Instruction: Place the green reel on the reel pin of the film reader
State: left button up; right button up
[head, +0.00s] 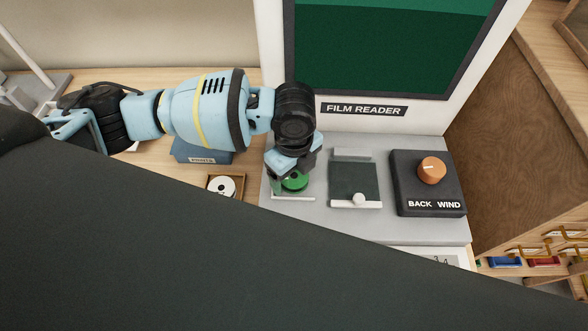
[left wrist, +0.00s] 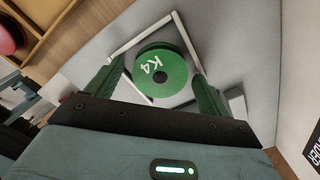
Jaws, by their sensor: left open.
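The green reel (head: 294,183), marked K4, lies flat at the left end of the grey base of the film reader (head: 335,222). In the left wrist view the reel (left wrist: 176,66) sits inside a white square frame (left wrist: 186,42). Its centre hole looks dark; I cannot tell whether the reel pin is in it. My left gripper (head: 291,172) points down over the reel. In the left wrist view its green fingers (left wrist: 158,84) are open, one on each side of the reel, apparently with gaps. My right gripper is not in view.
Right of the reel are a dark plate with a white knob (head: 359,199) and a black box with an orange dial (head: 432,170). A small wooden tray with a white reel (head: 221,187) stands to the left. A dark shape hides the foreground.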

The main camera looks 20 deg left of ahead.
aim_at(294, 175)
pick_arm(q)
jog(key=shift+r, duration=0.1)
notch_tip(294, 175, up, 12)
jog(key=p, duration=0.1)
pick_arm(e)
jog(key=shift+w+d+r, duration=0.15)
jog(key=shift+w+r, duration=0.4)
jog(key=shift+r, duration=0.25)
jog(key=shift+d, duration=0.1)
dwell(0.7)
